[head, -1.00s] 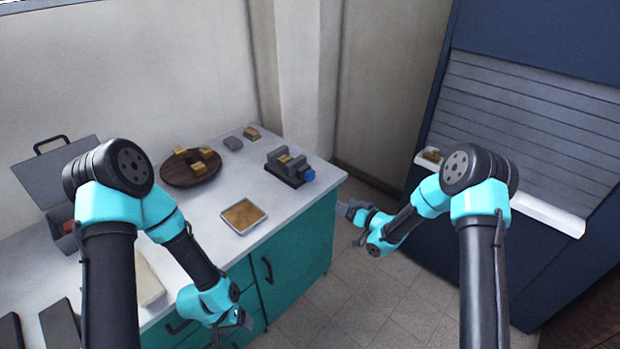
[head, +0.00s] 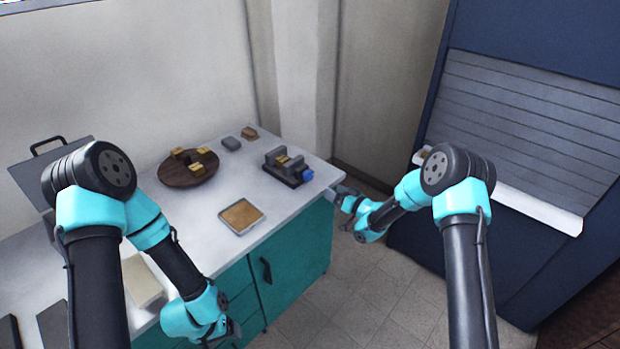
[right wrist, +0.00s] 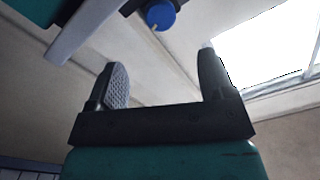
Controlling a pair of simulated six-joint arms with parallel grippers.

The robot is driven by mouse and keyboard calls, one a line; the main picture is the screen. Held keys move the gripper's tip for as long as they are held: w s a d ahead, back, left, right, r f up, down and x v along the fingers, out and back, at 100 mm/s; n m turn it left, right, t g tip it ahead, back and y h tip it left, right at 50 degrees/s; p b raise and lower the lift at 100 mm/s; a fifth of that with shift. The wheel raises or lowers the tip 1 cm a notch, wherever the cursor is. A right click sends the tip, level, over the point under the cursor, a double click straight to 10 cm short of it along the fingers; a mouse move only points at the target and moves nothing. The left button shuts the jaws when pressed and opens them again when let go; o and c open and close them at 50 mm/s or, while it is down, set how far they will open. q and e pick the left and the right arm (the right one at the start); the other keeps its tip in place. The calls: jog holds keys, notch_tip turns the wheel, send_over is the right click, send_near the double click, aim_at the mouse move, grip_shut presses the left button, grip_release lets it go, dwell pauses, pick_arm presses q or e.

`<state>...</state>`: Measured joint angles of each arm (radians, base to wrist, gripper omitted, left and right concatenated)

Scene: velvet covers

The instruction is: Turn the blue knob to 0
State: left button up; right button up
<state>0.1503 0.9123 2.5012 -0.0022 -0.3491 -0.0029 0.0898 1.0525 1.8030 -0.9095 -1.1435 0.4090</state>
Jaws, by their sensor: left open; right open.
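The blue knob (head: 307,175) sits on the right end of a dark grey vise-like device (head: 284,168) near the right corner of the counter. In the right wrist view the knob (right wrist: 160,15) shows at the top, beyond my fingers, with a small pale mark on its rim. My right gripper (head: 338,192) is open and empty, just off the counter's right edge, below and to the right of the knob and apart from it. Its two fingers (right wrist: 165,85) show spread in the right wrist view. My left gripper (head: 232,335) is low in front of the cabinet, away from the knob.
The white counter (head: 200,225) carries a tray (head: 241,216), a round wooden board (head: 174,174) with yellowish blocks, a grey block (head: 231,144) and a brown block (head: 249,133). A teal cabinet (head: 290,255) is below. A blue shuttered unit (head: 530,130) stands right. Floor between is clear.

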aim_at(310, 177)
jog(key=x, duration=1.2)
jog(key=shift+w+a, duration=0.2)
jog(key=shift+a, duration=0.05)
jog(key=c, duration=0.9)
